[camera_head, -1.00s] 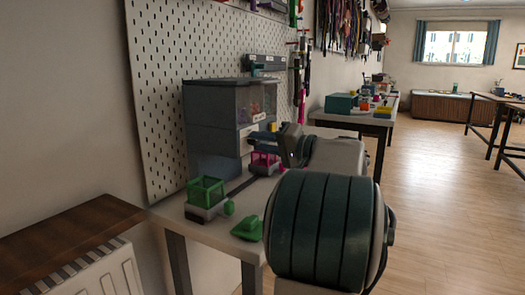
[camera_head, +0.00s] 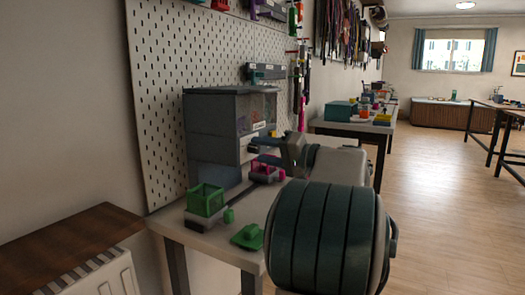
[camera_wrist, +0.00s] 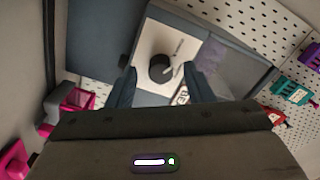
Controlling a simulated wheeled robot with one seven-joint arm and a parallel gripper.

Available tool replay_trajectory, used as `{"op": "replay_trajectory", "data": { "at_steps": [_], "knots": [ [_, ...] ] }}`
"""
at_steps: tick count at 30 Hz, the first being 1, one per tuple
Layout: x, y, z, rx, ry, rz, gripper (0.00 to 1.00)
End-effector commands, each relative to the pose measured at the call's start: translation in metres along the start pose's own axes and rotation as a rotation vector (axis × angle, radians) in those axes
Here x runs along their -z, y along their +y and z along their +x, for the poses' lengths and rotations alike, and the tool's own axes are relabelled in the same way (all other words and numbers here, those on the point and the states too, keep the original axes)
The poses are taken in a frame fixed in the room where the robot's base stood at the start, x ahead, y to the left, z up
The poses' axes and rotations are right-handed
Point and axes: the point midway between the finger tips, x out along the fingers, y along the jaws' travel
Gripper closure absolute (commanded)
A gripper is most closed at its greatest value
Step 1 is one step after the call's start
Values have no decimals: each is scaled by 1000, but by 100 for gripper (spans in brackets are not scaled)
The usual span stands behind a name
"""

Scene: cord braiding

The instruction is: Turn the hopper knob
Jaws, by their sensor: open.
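The hopper (camera_head: 215,125) is a grey-blue box with a clear window on the table against the pegboard, left of centre in the head view. Its knob (camera_wrist: 160,68) is a dark round dial on a white labelled plate, seen in the wrist view. My gripper (camera_wrist: 160,84) is open, with its two dark fingers on either side of the knob in the picture; I cannot tell whether they touch it. In the head view my gripper (camera_head: 262,142) is in front of the hopper, and the knob is not clear there.
A pink basket (camera_head: 266,172), a green basket (camera_head: 205,200) and a green lid-like piece (camera_head: 247,237) are on the table below the hopper. The pegboard (camera_head: 160,90) stands behind. Open floor lies to the right.

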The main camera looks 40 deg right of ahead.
Motion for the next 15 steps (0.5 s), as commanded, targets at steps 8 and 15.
{"op": "replay_trajectory", "data": {
  "at_steps": [8, 15],
  "knots": [
    [2, -3, -58, -3, 5, 1, 53],
    [2, -2, -107, -2, 3, 2, 53]
  ]
}}
